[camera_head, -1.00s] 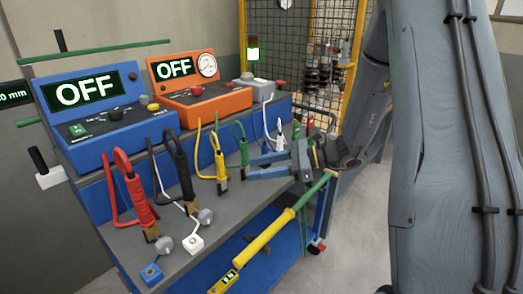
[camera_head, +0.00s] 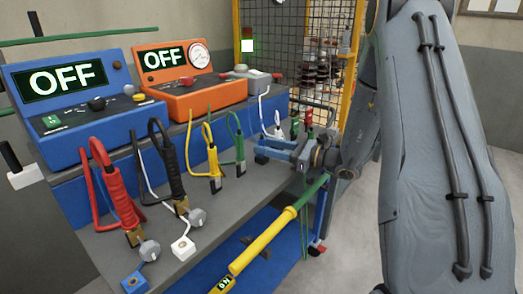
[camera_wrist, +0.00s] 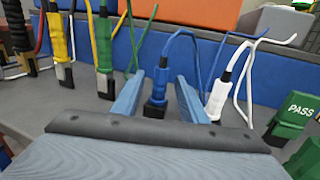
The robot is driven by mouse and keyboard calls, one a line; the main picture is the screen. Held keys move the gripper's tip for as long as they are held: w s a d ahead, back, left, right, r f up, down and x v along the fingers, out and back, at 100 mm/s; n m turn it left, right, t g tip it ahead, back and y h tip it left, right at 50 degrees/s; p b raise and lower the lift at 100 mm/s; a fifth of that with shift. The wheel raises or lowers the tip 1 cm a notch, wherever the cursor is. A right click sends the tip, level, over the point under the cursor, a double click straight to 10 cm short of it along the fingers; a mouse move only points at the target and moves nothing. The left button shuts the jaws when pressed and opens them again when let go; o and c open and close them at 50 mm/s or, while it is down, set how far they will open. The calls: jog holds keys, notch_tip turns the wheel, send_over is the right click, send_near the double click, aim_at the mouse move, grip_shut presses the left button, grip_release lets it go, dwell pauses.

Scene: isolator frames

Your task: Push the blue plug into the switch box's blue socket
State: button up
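The blue plug (camera_wrist: 157,88) stands upright on the grey bench in the wrist view, with a dark lower body and a looped blue cable. My gripper (camera_wrist: 152,80) is open, one light-blue finger on either side of the plug. Whether either finger touches it cannot be told. In the head view my gripper (camera_head: 258,148) is low over the far right part of the bench and hides the blue plug. A grey box with a red knob (camera_head: 249,82) stands at the back; I cannot tell whether it is the switch box. No blue socket can be made out.
The green plug (camera_wrist: 105,55) stands left of my gripper and the white plug (camera_wrist: 216,98) close on its right. A green PASS block (camera_wrist: 291,120) is farther right. Yellow (camera_head: 214,165), black and red leads stand along the bench. A yellow-green rod (camera_head: 265,240) lies along its front.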

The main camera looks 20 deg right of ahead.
jog(key=shift+p+x, duration=0.4)
jog(key=shift+x, duration=2.7)
grip_shut()
